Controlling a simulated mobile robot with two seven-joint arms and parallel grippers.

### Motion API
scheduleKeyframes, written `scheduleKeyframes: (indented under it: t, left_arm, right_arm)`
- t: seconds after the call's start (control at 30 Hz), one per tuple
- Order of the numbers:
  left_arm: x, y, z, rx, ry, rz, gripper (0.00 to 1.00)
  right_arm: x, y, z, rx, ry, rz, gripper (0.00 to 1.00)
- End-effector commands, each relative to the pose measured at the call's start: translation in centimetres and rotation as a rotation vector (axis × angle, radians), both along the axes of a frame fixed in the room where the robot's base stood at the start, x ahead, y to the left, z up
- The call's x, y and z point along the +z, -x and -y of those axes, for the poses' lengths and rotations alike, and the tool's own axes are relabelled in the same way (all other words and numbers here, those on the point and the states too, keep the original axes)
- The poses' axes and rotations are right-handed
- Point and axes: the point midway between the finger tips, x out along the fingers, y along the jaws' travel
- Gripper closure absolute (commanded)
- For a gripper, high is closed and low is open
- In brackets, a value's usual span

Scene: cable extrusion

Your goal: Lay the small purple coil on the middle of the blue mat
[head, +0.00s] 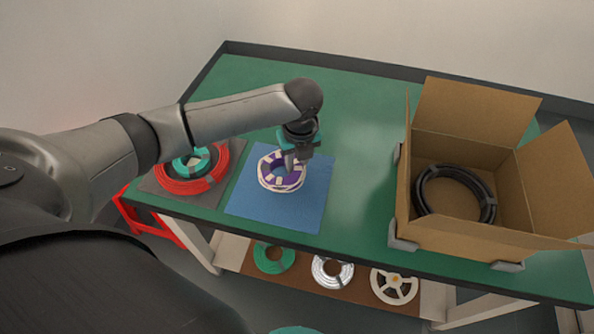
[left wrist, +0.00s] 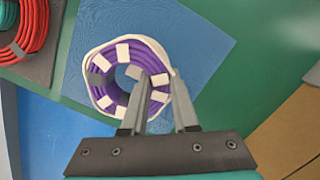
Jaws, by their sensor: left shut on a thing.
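The small purple coil (head: 271,169), wrapped with white ties, is at the middle of the blue mat (head: 303,211) in the head view. A white coil or band shows around its outer edge. My left gripper (head: 291,166) comes down over the coil's right side and is shut on it. In the left wrist view the purple coil (left wrist: 108,92) shows with the gripper's fingers (left wrist: 159,95) across its right rim, one inside the ring and one outside. The blue mat (left wrist: 195,45) lies beneath it. I cannot tell whether the coil touches the mat. My right gripper is not in view.
A red coil (head: 215,176) with a green coil (head: 190,163) inside it lies on a grey mat to the left. An open cardboard box (head: 440,232) holding a black coil (head: 427,190) stands at right. The green table (head: 355,115) is clear between.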

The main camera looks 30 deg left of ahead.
Motion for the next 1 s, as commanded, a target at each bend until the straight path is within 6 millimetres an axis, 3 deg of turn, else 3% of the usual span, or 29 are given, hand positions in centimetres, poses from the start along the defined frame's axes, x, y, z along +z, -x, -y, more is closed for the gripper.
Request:
scheduleKeyframes:
  t: [0.13, 0.53, 0.57, 0.6, 0.8, 1.0]
  left_arm:
    - [-2.6, 0.0, 0.0, 0.001, 0.001, -0.002, 1.00]
    - [-3.0, 0.0, 0.0, 0.000, 0.000, -0.001, 1.00]
    - [-3.0, 0.0, 0.0, 0.000, 0.000, -0.001, 0.70]
    - [-3.0, 0.0, 0.0, 0.000, 0.000, -0.001, 0.66]
    - [-3.0, 0.0, 0.0, 0.000, 0.000, -0.001, 0.43]
    - [-2.9, 0.0, 0.0, 0.000, 0.001, -0.001, 0.43]
  right_arm:
    - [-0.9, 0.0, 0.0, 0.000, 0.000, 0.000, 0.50]
    - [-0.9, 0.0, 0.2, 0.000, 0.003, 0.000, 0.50]
    - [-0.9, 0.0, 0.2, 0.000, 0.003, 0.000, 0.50]
    - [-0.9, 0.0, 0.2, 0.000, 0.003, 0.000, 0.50]
    - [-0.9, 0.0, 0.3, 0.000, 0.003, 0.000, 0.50]
    - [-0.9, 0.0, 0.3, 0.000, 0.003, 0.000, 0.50]
